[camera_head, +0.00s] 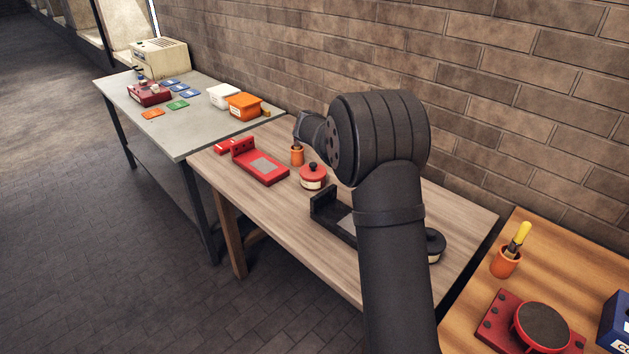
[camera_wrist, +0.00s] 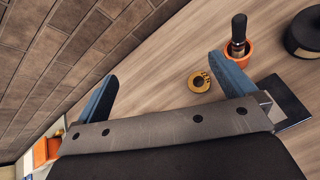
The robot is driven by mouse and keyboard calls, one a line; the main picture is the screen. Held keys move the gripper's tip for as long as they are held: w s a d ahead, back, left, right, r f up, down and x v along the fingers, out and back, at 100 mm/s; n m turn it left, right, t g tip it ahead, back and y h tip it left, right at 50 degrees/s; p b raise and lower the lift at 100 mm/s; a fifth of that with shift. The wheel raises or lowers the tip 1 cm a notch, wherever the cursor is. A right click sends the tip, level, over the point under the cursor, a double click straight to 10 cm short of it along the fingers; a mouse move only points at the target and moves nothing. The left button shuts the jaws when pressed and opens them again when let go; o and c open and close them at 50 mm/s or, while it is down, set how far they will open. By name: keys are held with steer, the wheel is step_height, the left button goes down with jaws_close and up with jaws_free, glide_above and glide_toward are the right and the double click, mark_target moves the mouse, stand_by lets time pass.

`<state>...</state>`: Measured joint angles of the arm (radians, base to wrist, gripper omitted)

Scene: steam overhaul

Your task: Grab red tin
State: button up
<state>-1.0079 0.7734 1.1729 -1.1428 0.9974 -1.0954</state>
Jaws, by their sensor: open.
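The red tin (camera_head: 313,177), round with a dark knob on its lid and a pale label, stands upright on the wooden table, between a red tray and a black tray. I do not see it in the wrist view. My gripper (camera_wrist: 163,68) is open and empty, its two blue fingers spread above bare wood tabletop near the brick wall. In the head view my arm hides the gripper, so its distance to the tin cannot be told.
The red tray (camera_head: 263,166) and an orange cup (camera_head: 297,157) stand near the tin. The black tray (camera_head: 325,207) and a black tin (camera_head: 435,246) lie partly behind my arm. A brass piece (camera_wrist: 199,82) and an orange cup (camera_wrist: 240,53) are beside my right finger.

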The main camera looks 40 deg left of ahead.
steer(key=s+a+n+t+y, duration=0.1)
steer(key=s+a+n+y, duration=0.4)
steer(key=s+a+n, duration=0.7)
steer(key=m, duration=0.3)
glide_toward(306, 181)
steer(key=x, duration=0.7)
steer(key=shift+w+a+f, duration=0.1)
steer(key=shift+w, duration=0.2)
steer(key=shift+x, duration=2.75)
steer(key=shift+w+d, duration=0.15)
steer(key=shift+d, duration=0.1)
steer(key=c, duration=1.2)
steer(key=shift+r, duration=0.25)
steer(key=shift+c, duration=0.9)
steer(key=shift+r, duration=0.1)
